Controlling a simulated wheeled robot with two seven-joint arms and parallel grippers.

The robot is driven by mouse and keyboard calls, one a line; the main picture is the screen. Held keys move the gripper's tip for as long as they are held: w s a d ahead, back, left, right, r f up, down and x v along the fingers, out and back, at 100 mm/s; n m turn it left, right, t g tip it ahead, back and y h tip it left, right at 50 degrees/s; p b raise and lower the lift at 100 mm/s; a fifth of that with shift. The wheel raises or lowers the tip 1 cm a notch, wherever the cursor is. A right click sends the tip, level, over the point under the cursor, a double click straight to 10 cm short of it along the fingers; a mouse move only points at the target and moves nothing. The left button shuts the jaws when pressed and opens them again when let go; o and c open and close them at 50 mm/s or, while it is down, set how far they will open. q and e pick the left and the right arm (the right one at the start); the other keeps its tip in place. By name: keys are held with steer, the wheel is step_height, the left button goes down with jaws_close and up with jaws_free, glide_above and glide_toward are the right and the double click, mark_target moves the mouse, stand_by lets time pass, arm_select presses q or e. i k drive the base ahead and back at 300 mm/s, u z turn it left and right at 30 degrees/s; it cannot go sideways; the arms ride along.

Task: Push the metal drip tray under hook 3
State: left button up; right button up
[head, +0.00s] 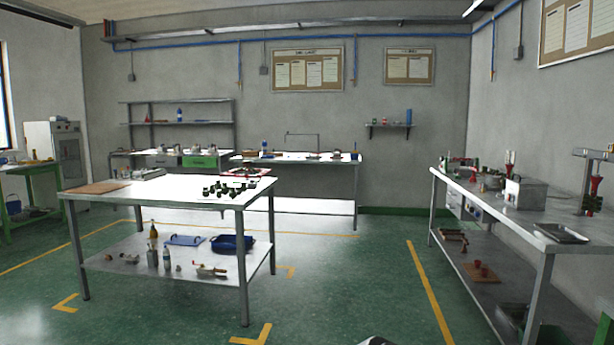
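A shallow metal tray (562,233), which looks like the drip tray, lies flat near the front edge of the long bench (500,208) on the right. Behind it, near the picture's right edge, is a metal stand (588,153) with a red piece (594,186) at it. The tray lies in front of this stand, not visibly under it. Another red piece (510,163) is farther back on the bench. I cannot make out hook numbers, so I cannot tell which is hook 3. Neither of my grippers is in view.
A grey box-shaped device (526,193) stands on the bench behind the tray. A lower shelf (490,284) holds small items. A metal table (160,196) with dark green pieces stands at centre left. Green floor (345,285) with yellow lines lies clear between the table and the bench.

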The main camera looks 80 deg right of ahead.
mark_target(562, 234)
steer(key=z, duration=1.3)
steer(key=i, duration=0.6)
steer(key=z, duration=1.15)
steer(key=i, duration=2.6)
steer(key=z, duration=1.6)
steer(key=i, duration=1.9)
steer(key=z, duration=1.7)
steer(key=i, duration=0.3)
steer(key=z, duration=0.2)
